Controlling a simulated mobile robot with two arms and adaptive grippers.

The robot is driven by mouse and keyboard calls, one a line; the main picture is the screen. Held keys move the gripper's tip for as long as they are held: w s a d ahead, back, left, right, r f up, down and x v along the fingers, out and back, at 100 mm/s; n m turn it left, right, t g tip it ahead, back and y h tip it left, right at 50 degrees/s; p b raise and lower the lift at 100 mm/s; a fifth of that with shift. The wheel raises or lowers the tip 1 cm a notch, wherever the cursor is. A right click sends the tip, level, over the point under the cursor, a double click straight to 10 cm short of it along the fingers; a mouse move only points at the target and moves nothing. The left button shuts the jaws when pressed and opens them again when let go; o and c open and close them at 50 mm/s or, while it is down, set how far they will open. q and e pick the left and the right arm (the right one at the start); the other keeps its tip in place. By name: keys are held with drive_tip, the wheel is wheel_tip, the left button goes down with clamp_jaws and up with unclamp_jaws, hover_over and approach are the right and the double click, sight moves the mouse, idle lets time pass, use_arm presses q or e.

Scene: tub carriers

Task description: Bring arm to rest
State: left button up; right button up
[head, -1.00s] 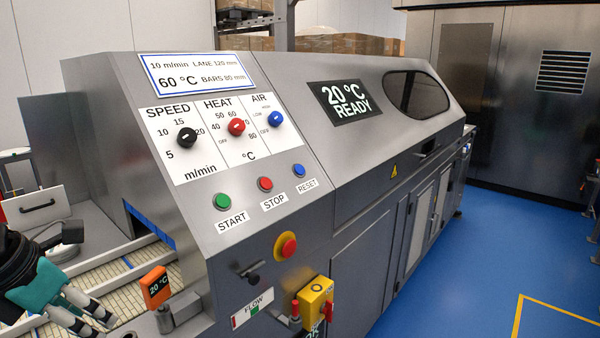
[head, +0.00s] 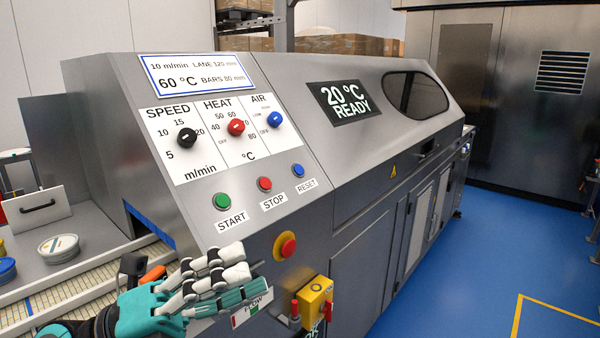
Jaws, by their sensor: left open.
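My left gripper (head: 242,270), teal and black with white-grey fingers, is in the lower middle of the head view. It is open and empty, with its fingers pointing right. It appears in front of the lower edge of the machine's control panel (head: 335,222), below the green START button (head: 222,201). Whether it touches the machine I cannot tell. My right gripper is not in view.
A red emergency button (head: 286,246) and a yellow box (head: 316,298) stick out right of the fingers. A conveyor (head: 45,300) runs at lower left, with a white-lidded tub (head: 58,247) and a blue tub (head: 7,269) beside it. The blue floor (head: 460,270) at right is clear.

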use_arm(q)
drive_tip(key=w+a+f+n+t+y, duration=0.4)
drive_tip(key=n+t+y, duration=0.4)
drive_tip(key=n, duration=0.4)
drive_tip(key=w+a+f+n+t+y, duration=0.1)
drive_tip(key=w+a+n+t+y, duration=0.45)
drive_tip(key=n+t, duration=0.45)
drive_tip(key=s+a+f+n+g+y, duration=0.1)
drive_tip(key=a+f+n+g+y, duration=0.3)
drive_tip(key=f, duration=0.5)
drive_tip(key=s+a+f+n+g+y, duration=0.1)
drive_tip(key=a+f+n+g+y, duration=0.2)
drive_tip(key=f+n+y, duration=0.35)
drive_tip(key=s+d+f+n+g+h, duration=0.3)
drive_tip(key=s+f+g, duration=1)
drive_tip(key=s+f, duration=0.95)
wheel_tip(320, 180, down, 27)
drive_tip(key=s+a+f+g, duration=0.2)
drive_tip(key=s+a+f, duration=0.1)
drive_tip(key=s+f, duration=1.2)
drive_tip(key=shift+s+f, duration=0.4)
drive_tip(key=shift+s, duration=0.4)
